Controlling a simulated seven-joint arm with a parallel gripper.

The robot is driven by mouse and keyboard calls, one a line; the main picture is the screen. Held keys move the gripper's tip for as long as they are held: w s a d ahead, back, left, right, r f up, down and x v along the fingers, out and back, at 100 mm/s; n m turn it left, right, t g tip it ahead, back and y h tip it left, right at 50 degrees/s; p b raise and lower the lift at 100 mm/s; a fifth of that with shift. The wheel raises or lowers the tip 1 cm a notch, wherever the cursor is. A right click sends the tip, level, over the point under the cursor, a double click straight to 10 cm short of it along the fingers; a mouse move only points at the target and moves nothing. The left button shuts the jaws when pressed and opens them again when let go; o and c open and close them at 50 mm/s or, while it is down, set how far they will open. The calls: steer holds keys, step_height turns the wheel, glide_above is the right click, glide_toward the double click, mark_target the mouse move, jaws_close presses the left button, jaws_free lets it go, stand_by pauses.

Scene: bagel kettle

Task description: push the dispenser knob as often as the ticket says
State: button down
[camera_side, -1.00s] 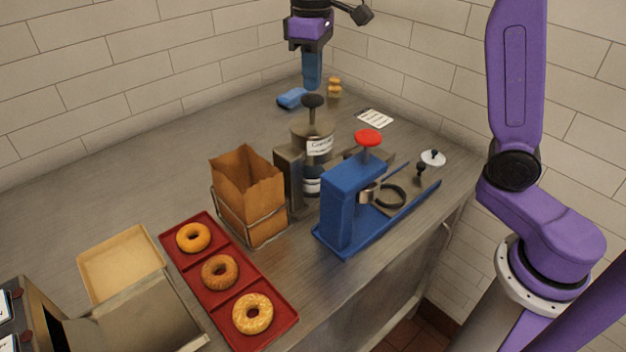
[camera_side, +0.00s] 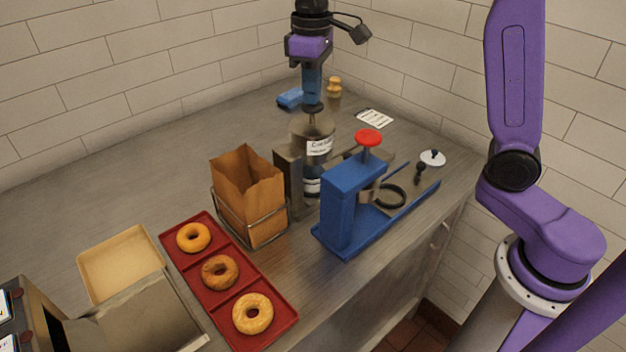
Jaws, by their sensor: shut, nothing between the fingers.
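The dispenser (camera_side: 318,134) is a metal canister with a white label, standing at the middle of the counter behind the blue press. Its black knob (camera_side: 312,108) is on top and sits low, close to the lid. My gripper (camera_side: 312,101) is shut and empty, pointing straight down with its blue fingertips on or just above the knob; the tips partly cover it. The ticket (camera_side: 375,118), a white sheet with dark lines, lies on the counter at the back right; its writing is too small to read.
A blue press (camera_side: 345,205) with a red knob (camera_side: 368,138) stands right of the dispenser. A paper bag (camera_side: 247,190) in a wire holder stands left. A red tray (camera_side: 284,318) holds three bagels. A blue block (camera_side: 290,98) and a small stacked item (camera_side: 334,88) are behind.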

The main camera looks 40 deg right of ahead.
steer(key=shift+f, duration=0.95)
steer(key=shift+r, duration=2.4)
steer(key=shift+f, duration=2.4)
steer(key=shift+r, duration=2.4)
